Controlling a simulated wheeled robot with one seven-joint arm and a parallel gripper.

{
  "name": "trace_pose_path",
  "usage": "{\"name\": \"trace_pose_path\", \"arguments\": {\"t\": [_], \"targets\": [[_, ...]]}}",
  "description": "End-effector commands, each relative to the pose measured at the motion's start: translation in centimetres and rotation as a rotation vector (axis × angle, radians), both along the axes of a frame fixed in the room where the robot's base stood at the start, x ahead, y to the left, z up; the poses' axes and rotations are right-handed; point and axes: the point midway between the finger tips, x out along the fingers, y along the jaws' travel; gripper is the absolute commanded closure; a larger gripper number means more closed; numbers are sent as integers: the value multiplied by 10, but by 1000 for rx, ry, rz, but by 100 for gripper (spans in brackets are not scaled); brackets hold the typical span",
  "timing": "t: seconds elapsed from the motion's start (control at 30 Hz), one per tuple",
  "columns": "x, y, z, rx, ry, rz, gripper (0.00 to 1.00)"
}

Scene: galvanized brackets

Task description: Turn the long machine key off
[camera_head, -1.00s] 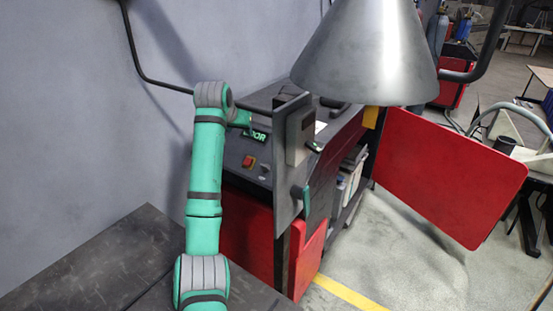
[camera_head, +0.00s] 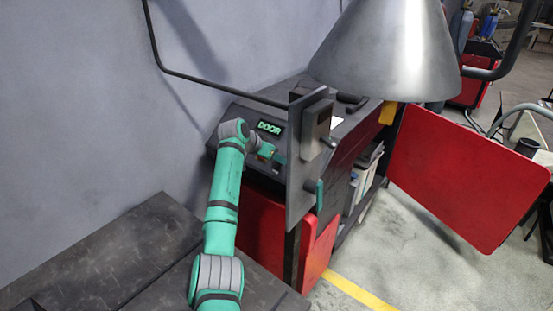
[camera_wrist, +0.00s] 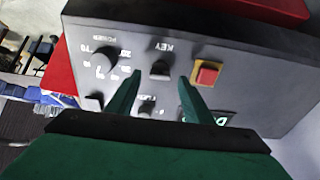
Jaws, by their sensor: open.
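The machine key (camera_wrist: 160,68) is a dark knob under the label "KEY" on the grey panel in the wrist view. My gripper (camera_wrist: 160,79) is open, its two green fingers pointing at the panel on either side of the key's lower part. Nothing is between the fingers that I can see held; whether they touch the key I cannot tell. In the head view my gripper (camera_head: 266,149) is over the control panel, below the green "DOOR" display (camera_head: 270,128); the key is hidden there.
A red button on a yellow base (camera_wrist: 207,74) is right of the key. A power knob (camera_wrist: 105,56) is left, and another knob (camera_wrist: 147,107) is below. In the head view an upright grey plate (camera_head: 300,180) stands close right of my gripper, and a metal cone (camera_head: 385,60) hangs above.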

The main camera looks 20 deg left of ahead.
Motion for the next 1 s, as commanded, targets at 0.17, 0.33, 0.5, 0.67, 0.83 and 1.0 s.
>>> {"name": "trace_pose_path", "arguments": {"t": [0.17,0.33,0.5,0.67,0.83,1.0], "targets": [[10,-4,-10,2,0,-1,53],[12,-5,-13,2,-1,-1,53],[12,-5,-13,1,0,-1,53],[12,-5,-13,1,0,-1,89],[12,-5,-13,0,0,0,94],[12,-6,-13,-16,6,20,94]]}}
